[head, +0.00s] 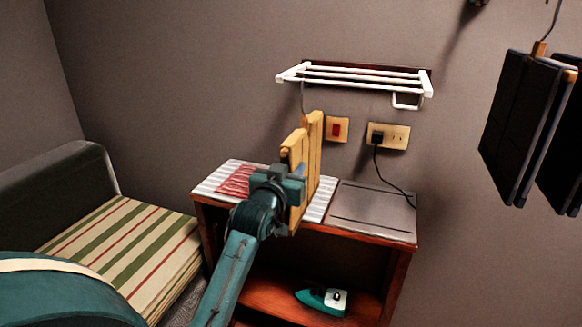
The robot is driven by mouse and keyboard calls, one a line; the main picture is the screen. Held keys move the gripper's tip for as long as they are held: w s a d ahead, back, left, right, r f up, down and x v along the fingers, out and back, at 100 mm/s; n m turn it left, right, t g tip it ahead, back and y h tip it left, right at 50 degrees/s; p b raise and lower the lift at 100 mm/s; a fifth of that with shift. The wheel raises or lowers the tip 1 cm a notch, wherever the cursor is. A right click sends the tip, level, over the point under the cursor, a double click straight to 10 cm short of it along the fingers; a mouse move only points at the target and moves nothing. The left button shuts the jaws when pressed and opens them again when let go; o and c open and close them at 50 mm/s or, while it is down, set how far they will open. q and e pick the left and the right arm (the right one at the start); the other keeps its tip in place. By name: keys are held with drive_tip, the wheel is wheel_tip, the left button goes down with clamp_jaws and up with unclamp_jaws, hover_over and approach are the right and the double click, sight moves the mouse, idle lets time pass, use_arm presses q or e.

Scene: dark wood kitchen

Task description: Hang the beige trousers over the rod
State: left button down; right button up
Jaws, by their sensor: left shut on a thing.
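The beige trousers (314,135) hang folded from a hanger with a thin wire hook, in the middle of the head view. My left gripper (287,183) is shut on them from the near side and hides part of them. The white wall rack (355,78) with several rods is just above. The hook's top overlaps the rack's left front in the picture; I cannot tell whether it rests on a rod. My right gripper is not in view.
Dark trousers (517,125) hang on hangers at the right. Below the rack stands a wooden shelf unit (400,246) with a folded red cloth (236,181) on top and a teal iron (325,301) inside. A plugged outlet (392,136) and red switch (337,130) are on the wall. A striped seat (125,245) is at left.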

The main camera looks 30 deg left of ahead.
use_arm(q)
drive_tip(key=c, duration=1.3)
unclamp_jaws()
drive_tip(key=shift+o, duration=1.3)
drive_tip(key=shift+f, duration=0.15)
drive_tip(key=v, duration=1.3)
drive_tip(key=shift+b, duration=0.35)
drive_tip(key=shift+s, duration=0.15)
